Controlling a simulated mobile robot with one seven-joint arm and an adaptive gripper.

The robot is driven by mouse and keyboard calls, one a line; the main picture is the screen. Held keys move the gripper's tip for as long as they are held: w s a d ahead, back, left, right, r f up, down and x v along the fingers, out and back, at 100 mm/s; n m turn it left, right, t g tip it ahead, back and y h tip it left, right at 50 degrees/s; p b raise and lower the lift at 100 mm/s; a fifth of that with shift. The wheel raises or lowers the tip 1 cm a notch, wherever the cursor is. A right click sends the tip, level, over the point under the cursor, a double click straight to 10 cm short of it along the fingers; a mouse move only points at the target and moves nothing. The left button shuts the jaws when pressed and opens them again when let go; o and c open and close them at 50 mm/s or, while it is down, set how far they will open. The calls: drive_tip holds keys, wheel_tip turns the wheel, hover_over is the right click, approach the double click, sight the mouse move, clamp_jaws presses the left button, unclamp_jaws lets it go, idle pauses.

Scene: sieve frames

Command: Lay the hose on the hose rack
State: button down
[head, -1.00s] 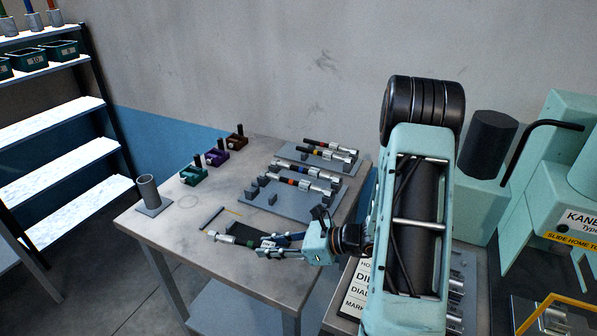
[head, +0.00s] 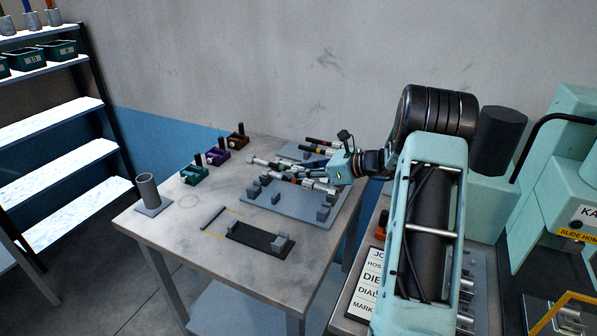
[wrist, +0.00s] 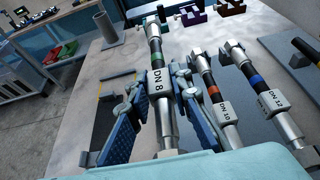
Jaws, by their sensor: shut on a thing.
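My gripper (head: 308,167) is shut on the DN 8 hose (wrist: 155,48), a dark hose with a green band and metal end fittings. In the wrist view, the blue fingers (wrist: 158,100) close around its labelled middle. In the head view the held hose (head: 258,160) is partly hidden by my gripper, above the table's back part. The hose rack (head: 268,207) is a grey plate with upright blocks. The DN 10 hose (wrist: 214,95) and DN 12 hose (wrist: 256,82) lie to the right of the held hose in the wrist view. I cannot tell the held hose's height above the rack.
A black plate (head: 245,235) with a grey block lies empty at the table's front. Green (head: 194,176), purple (head: 217,157) and brown (head: 238,141) holders line the back left. A grey tube stand (head: 148,190) stands at the left corner. A machine occupies the right.

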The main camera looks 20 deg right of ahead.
drive_tip(key=shift+f+b, duration=3.05)
drive_tip(key=shift+f, duration=1.3)
drive_tip(key=shift+f+b, duration=0.4)
drive_tip(key=shift+f, duration=0.15)
drive_tip(key=c, duration=1.8)
unclamp_jaws()
drive_tip(key=shift+o, duration=0.7)
drive_tip(key=shift+f, duration=0.1)
drive_tip(key=shift+s, duration=0.1)
drive_tip(key=v, duration=1.2)
